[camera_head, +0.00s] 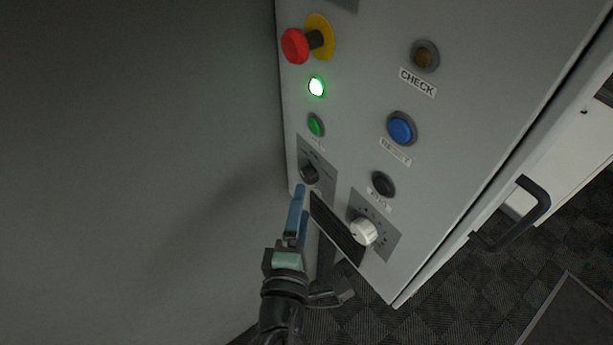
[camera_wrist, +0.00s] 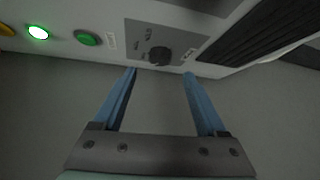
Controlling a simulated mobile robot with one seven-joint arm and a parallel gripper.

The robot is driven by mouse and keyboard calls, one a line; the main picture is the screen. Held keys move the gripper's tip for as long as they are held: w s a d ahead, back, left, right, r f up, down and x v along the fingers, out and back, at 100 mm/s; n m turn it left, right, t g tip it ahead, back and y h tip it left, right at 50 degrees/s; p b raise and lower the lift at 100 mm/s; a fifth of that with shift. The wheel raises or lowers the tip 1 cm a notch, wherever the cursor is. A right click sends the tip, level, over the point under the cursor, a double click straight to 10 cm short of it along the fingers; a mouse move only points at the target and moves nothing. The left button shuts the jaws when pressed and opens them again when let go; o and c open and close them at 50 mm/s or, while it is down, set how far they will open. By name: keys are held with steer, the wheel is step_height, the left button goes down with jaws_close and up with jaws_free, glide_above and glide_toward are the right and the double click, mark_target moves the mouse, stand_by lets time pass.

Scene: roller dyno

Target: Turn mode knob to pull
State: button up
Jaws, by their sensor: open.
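The mode knob (camera_head: 309,174) is a small dark knob on a grey plate at the lower left of the cabinet panel. In the wrist view the knob (camera_wrist: 158,55) sits on its plate (camera_wrist: 185,42), with small markings too blurred to read. My gripper (camera_head: 298,192) has blue fingers and is just below the knob in the head view. In the wrist view my gripper (camera_wrist: 159,72) is open, with its fingertips apart on either side of the knob's lower edge. Nothing is between the fingers along their length. I cannot tell whether the fingertips touch the plate.
A white knob (camera_head: 363,231), a dark vent (camera_head: 337,228), a lit green lamp (camera_head: 316,86), a green button (camera_head: 315,125), a blue button (camera_head: 400,129) and a red emergency button (camera_head: 296,46) share the panel. A black handle (camera_head: 519,213) stands to the right.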

mark_target(308, 181)
steer(key=w, duration=0.4)
steer(key=w+d+p, duration=0.1)
steer(key=w, duration=0.1)
steer(key=shift+w+d+f, duration=0.1)
steer(key=shift+w+f, duration=0.1)
steer(key=shift+f, duration=0.15)
steer(key=shift+c, duration=0.2)
jaws_close()
